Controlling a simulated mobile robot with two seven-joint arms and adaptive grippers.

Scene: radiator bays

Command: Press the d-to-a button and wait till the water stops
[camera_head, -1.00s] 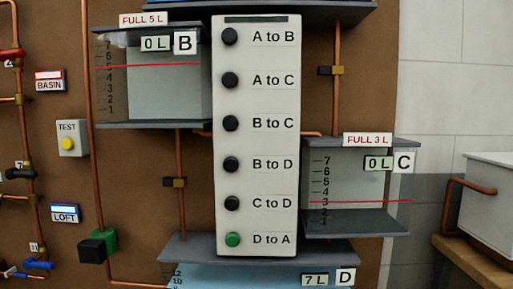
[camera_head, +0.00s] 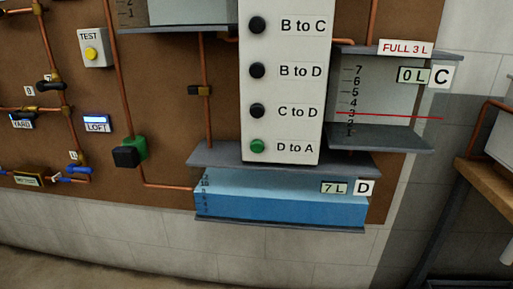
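The green D to A button (camera_head: 257,146) is the lowest on the white button panel (camera_head: 285,95). Nothing touches it. Black buttons for C to D (camera_head: 257,110), B to D (camera_head: 257,70) and B to C (camera_head: 257,25) sit above it. Tank D (camera_head: 280,204), below the panel, holds blue water and its display (camera_head: 334,188) reads 7 L. Tank C (camera_head: 385,95) at the right looks empty and reads 0 L. Tank A is not in view, and only the bottom of tank B (camera_head: 180,18) shows. Neither gripper is in view.
The panel hangs on a brown board with copper pipes (camera_head: 117,70). A yellow TEST button (camera_head: 91,53), a green-and-black pipe fitting (camera_head: 130,152) and several small valves are at the left. A wooden bench (camera_head: 490,180) stands at the right. The floor (camera_head: 80,265) in front looks clear.

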